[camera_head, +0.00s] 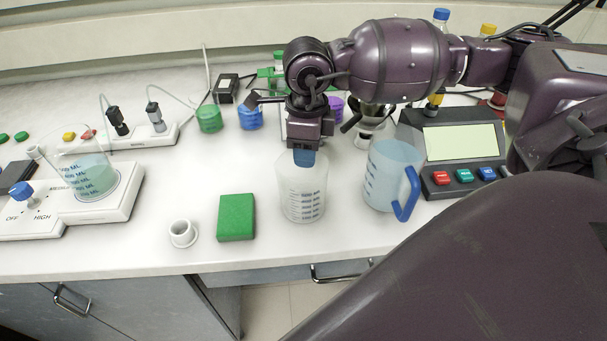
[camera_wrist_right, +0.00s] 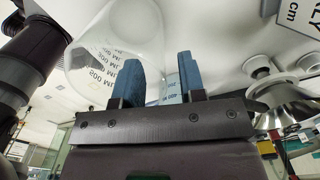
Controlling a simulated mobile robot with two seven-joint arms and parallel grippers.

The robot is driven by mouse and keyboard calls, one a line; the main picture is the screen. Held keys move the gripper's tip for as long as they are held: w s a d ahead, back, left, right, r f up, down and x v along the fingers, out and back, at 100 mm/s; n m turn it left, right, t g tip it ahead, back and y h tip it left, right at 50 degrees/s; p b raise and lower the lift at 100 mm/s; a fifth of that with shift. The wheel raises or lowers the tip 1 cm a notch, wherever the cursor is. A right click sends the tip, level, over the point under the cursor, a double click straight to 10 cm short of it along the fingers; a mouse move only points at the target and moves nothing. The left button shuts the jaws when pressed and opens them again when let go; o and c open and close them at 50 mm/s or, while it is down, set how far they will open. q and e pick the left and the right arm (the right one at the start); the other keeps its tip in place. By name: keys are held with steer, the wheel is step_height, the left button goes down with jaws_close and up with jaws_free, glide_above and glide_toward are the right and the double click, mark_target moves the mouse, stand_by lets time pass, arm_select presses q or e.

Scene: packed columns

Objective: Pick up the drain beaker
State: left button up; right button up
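A clear, empty-looking beaker with dark volume marks (camera_head: 303,196), which I take to be the drain beaker, stands upright on the white counter near its front edge. My right gripper (camera_head: 304,158) is at its rim from above, with blue fingertips pointing down. In the right wrist view the fingers (camera_wrist_right: 163,80) are apart, and the clear beaker (camera_wrist_right: 95,50) lies beside and behind the left one. Its wall seems to pass between the fingers, but I cannot tell whether either touches it. My left gripper is not in view.
A jug with a blue handle (camera_head: 388,172) stands close on the right, beside a device with a screen (camera_head: 462,142). A green block (camera_head: 236,217) and small white cup (camera_head: 183,233) are left. Another beaker (camera_head: 92,175) sits on a hotplate (camera_head: 122,206). The counter's front edge is close.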

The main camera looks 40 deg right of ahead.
steer(key=shift+f, duration=0.55)
jaws_close()
